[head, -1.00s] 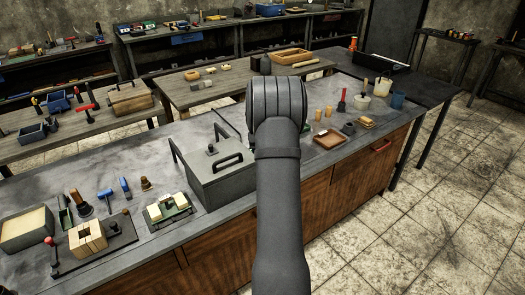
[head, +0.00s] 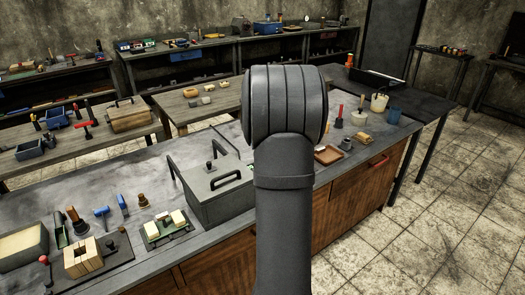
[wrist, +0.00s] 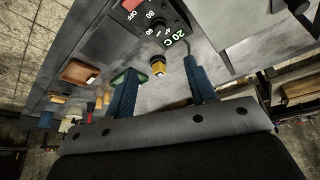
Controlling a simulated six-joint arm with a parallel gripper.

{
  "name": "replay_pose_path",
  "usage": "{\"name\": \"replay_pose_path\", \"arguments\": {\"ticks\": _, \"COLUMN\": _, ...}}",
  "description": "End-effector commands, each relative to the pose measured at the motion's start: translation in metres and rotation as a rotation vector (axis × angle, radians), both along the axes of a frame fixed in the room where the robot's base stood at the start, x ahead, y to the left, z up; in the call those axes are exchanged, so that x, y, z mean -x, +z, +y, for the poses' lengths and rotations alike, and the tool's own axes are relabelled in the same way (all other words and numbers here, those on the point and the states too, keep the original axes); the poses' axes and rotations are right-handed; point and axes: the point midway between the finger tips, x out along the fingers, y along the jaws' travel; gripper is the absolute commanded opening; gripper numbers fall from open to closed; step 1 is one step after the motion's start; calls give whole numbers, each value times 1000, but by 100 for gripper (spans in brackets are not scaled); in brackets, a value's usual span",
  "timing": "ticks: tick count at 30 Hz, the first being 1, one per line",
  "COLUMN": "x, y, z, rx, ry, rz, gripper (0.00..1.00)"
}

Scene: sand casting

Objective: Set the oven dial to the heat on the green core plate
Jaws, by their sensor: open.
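I cannot tell where the dial points. Pale characters reading "20 C" show beside it. My gripper (wrist: 160,62) is open and empty, its two blue fingers apart and short of the panel. The green core plate (head: 151,233) lies at the left of the bench in the head view, with pale cores on it; no figure is readable there. My arm hides the gripper and the panel in the head view.
A grey box with a handle (head: 215,190) stands left of my arm. A small yellow-ringed dark object (wrist: 158,66) shows between my fingers. A brown tray (head: 328,154) and several tools stand right of my arm; a wooden block (head: 83,256) lies far left.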

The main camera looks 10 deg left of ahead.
Motion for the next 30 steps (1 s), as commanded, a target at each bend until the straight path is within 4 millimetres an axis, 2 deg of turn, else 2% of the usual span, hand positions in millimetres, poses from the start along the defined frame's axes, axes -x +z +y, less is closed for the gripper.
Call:
{"name": "replay_pose_path", "arguments": {"ticks": 4, "x": 3, "y": 7, "z": -1, "rx": 0, "ry": 0, "rz": -1, "gripper": 51}}
{"name": "replay_pose_path", "arguments": {"ticks": 17, "x": -2, "y": 7, "z": -4, "rx": 9, "ry": 42, "rz": 11, "gripper": 50}}
{"name": "replay_pose_path", "arguments": {"ticks": 23, "x": -22, "y": 4, "z": -15, "rx": 43, "ry": 294, "rz": 58, "gripper": 50}}
{"name": "replay_pose_path", "arguments": {"ticks": 30, "x": -46, "y": 5, "z": -32, "rx": 41, "ry": 721, "rz": 75, "gripper": 50}}
